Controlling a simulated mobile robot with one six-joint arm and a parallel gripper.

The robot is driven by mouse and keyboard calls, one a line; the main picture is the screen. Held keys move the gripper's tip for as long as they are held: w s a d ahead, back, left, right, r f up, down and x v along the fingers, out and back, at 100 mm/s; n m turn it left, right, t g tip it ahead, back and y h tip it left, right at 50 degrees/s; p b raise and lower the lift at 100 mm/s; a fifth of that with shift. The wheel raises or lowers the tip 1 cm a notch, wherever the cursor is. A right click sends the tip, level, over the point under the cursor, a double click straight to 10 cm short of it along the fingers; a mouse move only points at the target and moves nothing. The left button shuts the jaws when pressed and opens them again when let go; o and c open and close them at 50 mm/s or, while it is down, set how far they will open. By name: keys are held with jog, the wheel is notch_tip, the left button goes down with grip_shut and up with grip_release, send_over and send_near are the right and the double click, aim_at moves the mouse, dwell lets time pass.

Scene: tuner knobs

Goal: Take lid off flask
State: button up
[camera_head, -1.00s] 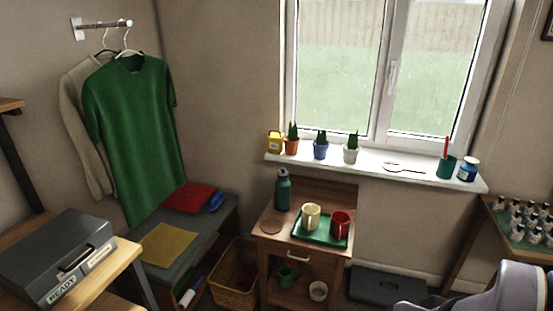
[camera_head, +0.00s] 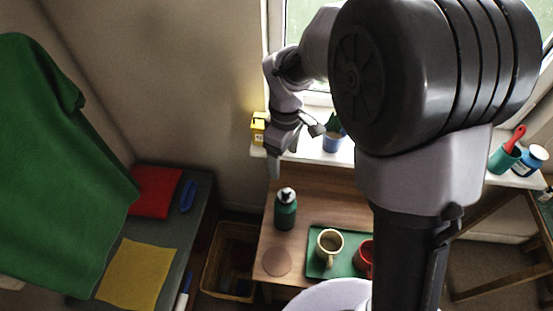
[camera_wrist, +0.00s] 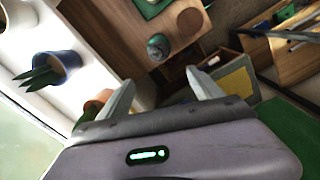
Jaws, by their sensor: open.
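A green tray (camera_head: 316,262) with a cream mug (camera_head: 329,245) and a red mug (camera_head: 364,258) lies right of the flask. A round brownish mat (camera_head: 277,262) lies in front of it. Potted plants, including a blue pot (camera_head: 332,143), stand on the sill close to my gripper.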

jog(key=b, duration=0.4)
send_over(286, 191)
jog(key=f, duration=1)
jog(key=shift+s+a+f, duration=0.1)
jog(key=shift+s+a, duration=0.15)
jog(key=f+b, duration=0.1)
jog(key=f, duration=0.3)
jog(key=f+b, duration=0.1)
jog(key=f, duration=0.1)
jog(key=shift+w+d+f+b, duration=0.1)
jog(key=shift+w+d+b, duration=0.15)
jog(key=shift+d+b, duration=0.1)
jog(key=shift+c, duration=0.6)
jog(key=shift+r, duration=0.2)
jog(key=c, duration=1.3)
